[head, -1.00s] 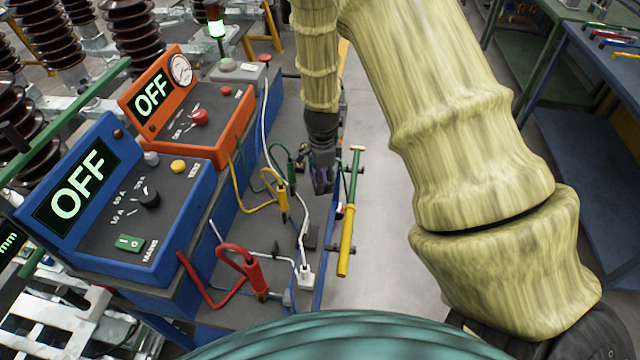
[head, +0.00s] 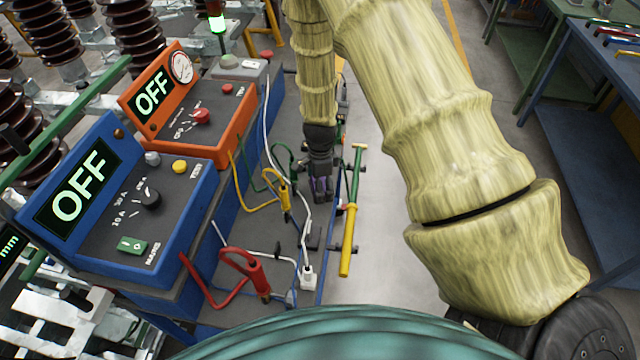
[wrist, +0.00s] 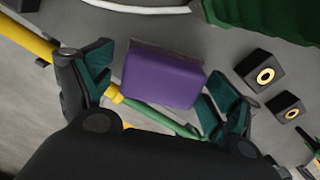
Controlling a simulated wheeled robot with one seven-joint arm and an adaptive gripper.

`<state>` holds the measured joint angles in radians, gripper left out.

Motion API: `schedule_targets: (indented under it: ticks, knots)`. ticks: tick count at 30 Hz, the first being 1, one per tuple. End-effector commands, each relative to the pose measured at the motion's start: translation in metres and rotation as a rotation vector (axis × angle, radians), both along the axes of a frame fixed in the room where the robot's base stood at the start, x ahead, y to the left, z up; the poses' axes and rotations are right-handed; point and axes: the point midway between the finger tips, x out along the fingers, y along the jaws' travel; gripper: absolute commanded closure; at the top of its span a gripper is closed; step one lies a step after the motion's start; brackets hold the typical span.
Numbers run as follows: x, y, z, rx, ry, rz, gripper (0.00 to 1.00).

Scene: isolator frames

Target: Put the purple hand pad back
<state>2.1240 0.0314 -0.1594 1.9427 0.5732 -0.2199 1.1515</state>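The purple hand pad (wrist: 163,78) is a block in the middle of the wrist view, over the grey bench top. My gripper (wrist: 158,85) has its two green-lined fingers spread on either side of it. A narrow gap shows between the left finger and the pad; the right finger is very close to the pad's lower right corner, and I cannot tell if they touch. In the head view my gripper (head: 321,190) points down at the bench's right edge, with small bits of purple showing at its fingers.
A blue OFF box (head: 130,205) and an orange OFF box (head: 195,110) stand left on the bench. Yellow (head: 283,190), red (head: 255,270) and white leads lie near my gripper. A green-and-yellow rod (head: 348,235) is just right of it. Black sockets (wrist: 262,72) sit beside the pad.

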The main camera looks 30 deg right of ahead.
Motion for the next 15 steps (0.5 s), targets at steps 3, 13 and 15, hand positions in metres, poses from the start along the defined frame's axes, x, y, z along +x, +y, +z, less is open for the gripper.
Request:
schedule_targets:
  ticks: [3, 13, 15]
  knots:
    - [0.000, 0.000, 0.000, 0.000, 0.000, 0.000, 0.09]
    - [0.001, 0.000, 0.008, -0.001, -0.003, 0.001, 0.09]
    - [0.001, 0.000, 0.013, -0.002, -0.004, 0.001, 0.09]
